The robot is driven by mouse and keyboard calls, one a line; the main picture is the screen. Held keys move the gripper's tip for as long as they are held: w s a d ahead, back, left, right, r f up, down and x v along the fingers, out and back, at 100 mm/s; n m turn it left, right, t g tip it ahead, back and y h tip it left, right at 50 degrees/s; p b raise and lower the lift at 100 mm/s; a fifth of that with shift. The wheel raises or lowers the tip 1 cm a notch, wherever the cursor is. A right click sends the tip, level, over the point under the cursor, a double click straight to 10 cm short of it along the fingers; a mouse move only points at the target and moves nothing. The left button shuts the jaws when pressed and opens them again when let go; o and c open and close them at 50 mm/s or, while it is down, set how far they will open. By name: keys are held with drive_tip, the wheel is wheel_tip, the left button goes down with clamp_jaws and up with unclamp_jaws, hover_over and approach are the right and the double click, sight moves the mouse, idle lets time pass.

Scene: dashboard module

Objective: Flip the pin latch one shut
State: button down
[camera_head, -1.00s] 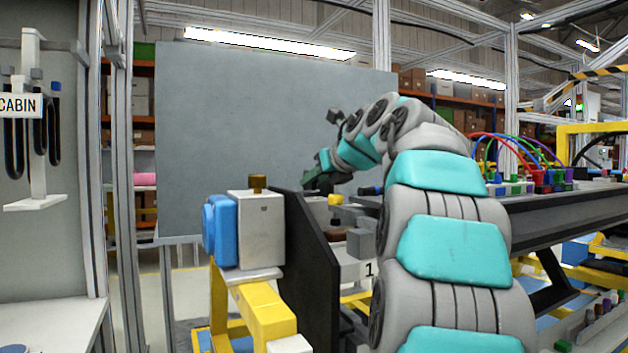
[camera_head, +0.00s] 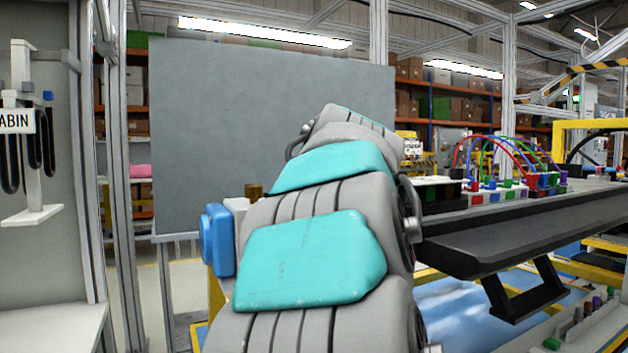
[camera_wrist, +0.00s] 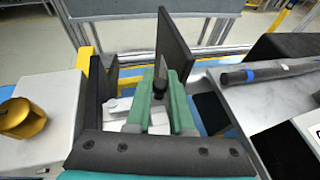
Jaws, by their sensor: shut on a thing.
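In the wrist view my gripper (camera_wrist: 161,82) points away from the camera, its two green fingers close together. A small dark upright piece (camera_wrist: 161,66) shows between the fingertips, and they are closed on it. It may be the handle of pin latch one, but its lower part is hidden by the fingers. A tall dark plate (camera_wrist: 176,42) stands just beyond and right of the fingertips, and another dark plate (camera_wrist: 101,88) stands to the left. In the head view my own arm hides the gripper and the latch area.
A pale block with a brass knob (camera_wrist: 22,118) lies left in the wrist view. In the head view a blue knob (camera_head: 217,240) shows left of my arm. A dark bench (camera_head: 520,228) with coloured cables (camera_head: 505,160) is at right. A grey panel (camera_head: 235,120) stands behind.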

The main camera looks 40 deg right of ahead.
drive_tip(key=shift+r, duration=0.1)
drive_tip(key=c, duration=0.8)
unclamp_jaws()
drive_tip(key=v, duration=0.7)
drive_tip(key=shift+s+a+b, duration=0.25)
drive_tip(key=shift+s+b, duration=0.05)
